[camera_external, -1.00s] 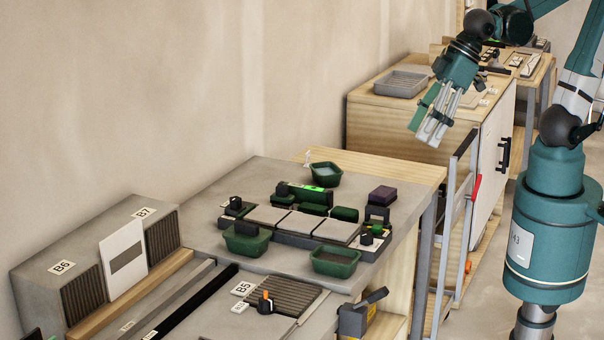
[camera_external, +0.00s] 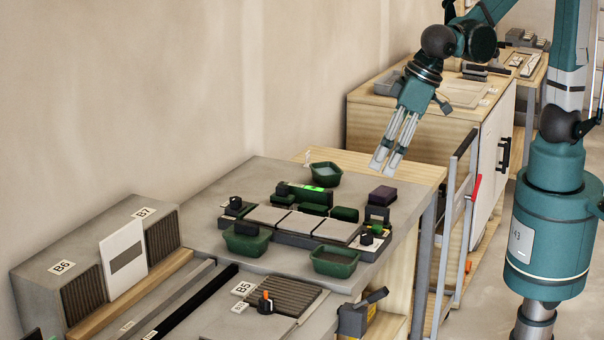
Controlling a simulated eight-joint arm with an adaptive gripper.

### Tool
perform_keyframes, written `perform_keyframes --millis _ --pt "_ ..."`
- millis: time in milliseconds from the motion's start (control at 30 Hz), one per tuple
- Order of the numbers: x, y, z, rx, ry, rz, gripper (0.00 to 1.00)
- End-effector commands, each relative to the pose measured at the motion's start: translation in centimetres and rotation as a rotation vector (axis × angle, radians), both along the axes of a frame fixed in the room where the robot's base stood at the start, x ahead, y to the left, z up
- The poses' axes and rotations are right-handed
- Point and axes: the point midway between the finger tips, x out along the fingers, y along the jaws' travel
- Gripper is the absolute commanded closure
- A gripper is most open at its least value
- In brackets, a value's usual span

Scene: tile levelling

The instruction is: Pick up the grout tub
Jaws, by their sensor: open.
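Three green tubs stand on the grey bench, and I cannot tell which one is the grout tub. One green tub (camera_external: 326,175) with greyish contents is at the back. Another green tub (camera_external: 247,241) is at the front left of the tile row, with a dark thing above or in it. A third green tub (camera_external: 334,262) is at the front right and looks grey-brown inside. My gripper (camera_external: 384,167) is open and empty, pointing down, to the right of the back tub and apart from it in the picture. Its fingers appear above the bench's far end.
Grey tiles (camera_external: 302,224) with green blocks around them fill the middle of the bench (camera_external: 205,218). A dark purple block (camera_external: 382,195) lies near the right edge. A wooden cabinet (camera_external: 410,135) stands behind.

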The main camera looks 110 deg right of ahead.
Motion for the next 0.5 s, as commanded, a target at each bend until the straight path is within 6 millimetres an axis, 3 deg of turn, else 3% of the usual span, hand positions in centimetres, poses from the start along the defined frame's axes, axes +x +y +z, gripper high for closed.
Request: perform_keyframes --millis 500 --pt "6.1 3.4 -4.7 -0.007 0.032 -0.15 0.41"
